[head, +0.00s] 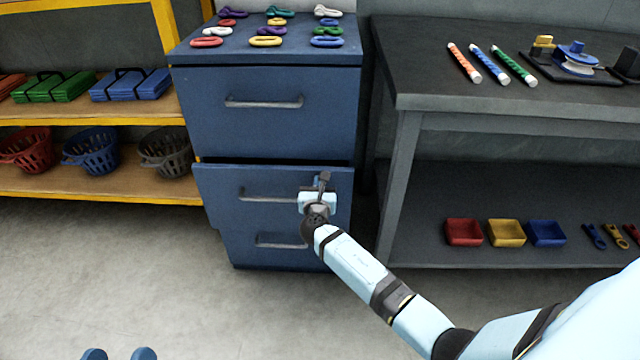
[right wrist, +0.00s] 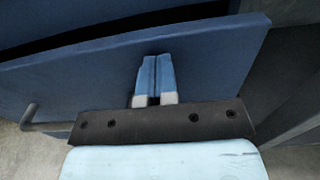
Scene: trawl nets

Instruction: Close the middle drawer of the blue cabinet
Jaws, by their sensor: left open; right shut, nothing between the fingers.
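The blue cabinet (head: 265,52) has three drawers with grey bar handles. The middle drawer (head: 225,180) stands slightly out from the cabinet, its top edge visible in front of the upper drawer (head: 260,130). In the right wrist view, a dark gap shows behind the top edge of the middle drawer front (right wrist: 215,70). My right gripper (head: 322,182) is shut and empty, its fingertips (right wrist: 155,75) at the drawer front, right of the handle (head: 268,195); I cannot tell if they touch. My left gripper (head: 118,354) is open and empty at the bottom left, above the floor.
Colored carabiner-like rings (head: 266,41) lie on the cabinet top. A dark workbench (head: 500,105) stands close on the right, with small bins (head: 506,232) on its lower shelf. A yellow-edged shelf (head: 100,190) with baskets (head: 92,148) stands on the left. The floor in front is clear.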

